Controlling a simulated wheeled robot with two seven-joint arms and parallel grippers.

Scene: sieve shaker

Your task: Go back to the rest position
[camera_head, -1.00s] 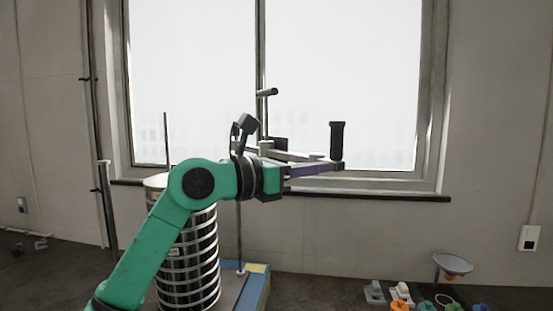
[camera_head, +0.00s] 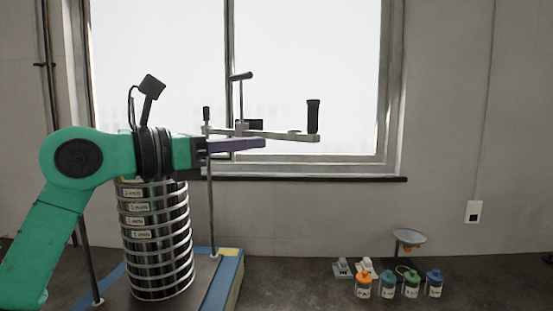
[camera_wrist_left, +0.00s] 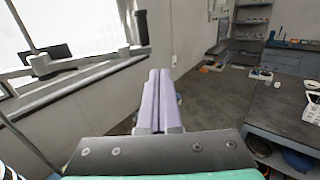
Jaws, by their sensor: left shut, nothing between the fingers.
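My left gripper (camera_head: 258,144) reaches in from the left in the head view, in front of the sieve shaker. Its purple fingers (camera_wrist_left: 158,100) are together and empty in the left wrist view. The shaker's metal sieve stack (camera_head: 158,240) stands below and behind my left arm, which hides its top. The clamp arm with its black handle (camera_head: 312,116) is behind and just above the fingers; I cannot tell whether they touch. My right gripper is in neither view.
The blue shaker base (camera_head: 230,280) stands on the dark bench (camera_head: 290,275). Several capped jars, one orange-lidded (camera_head: 363,286), and a small funnel stand (camera_head: 408,238) are at the right. The bench between base and jars is clear. A window (camera_head: 300,60) is behind.

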